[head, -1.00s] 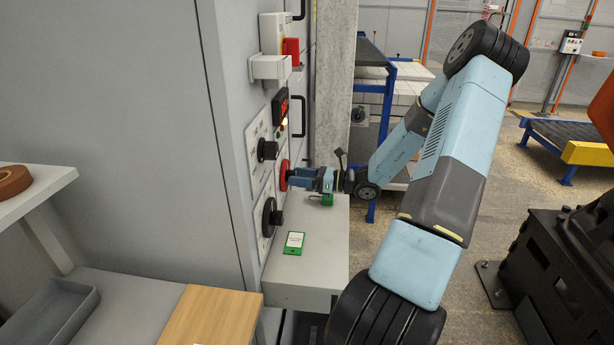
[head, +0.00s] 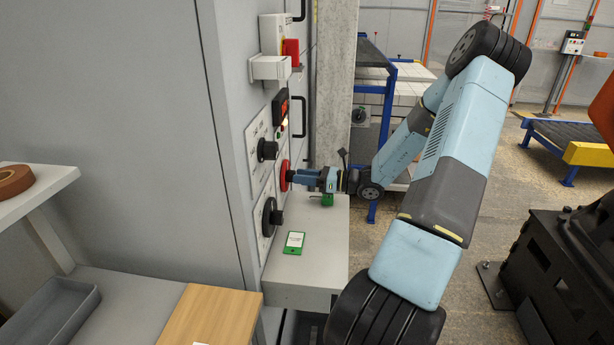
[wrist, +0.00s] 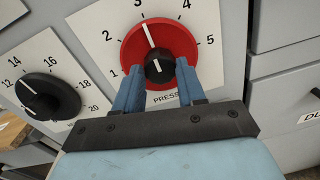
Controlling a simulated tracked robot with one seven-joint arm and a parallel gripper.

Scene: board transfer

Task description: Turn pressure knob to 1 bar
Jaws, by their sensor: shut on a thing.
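The pressure knob (wrist: 132,48) is a red disc with a black hub on a white dial plate (wrist: 84,22) marked 1 to 5. Its white pointer line stands close to the 3, slightly toward the 2. In the head view the red knob (head: 284,175) is on the side of the grey cabinet. My gripper (wrist: 158,76) has its two blue fingers on either side of the black hub, shut on the knob. In the head view my gripper (head: 291,176) reaches it from the right. The fingers hide the lower part of the red disc.
A black knob (wrist: 47,97) on a dial up to 20 is left of the pressure knob. The cabinet also carries a red switch (head: 291,48) and a display (head: 280,106). A grey ledge (head: 300,272) with a green-edged card (head: 294,243) is below.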

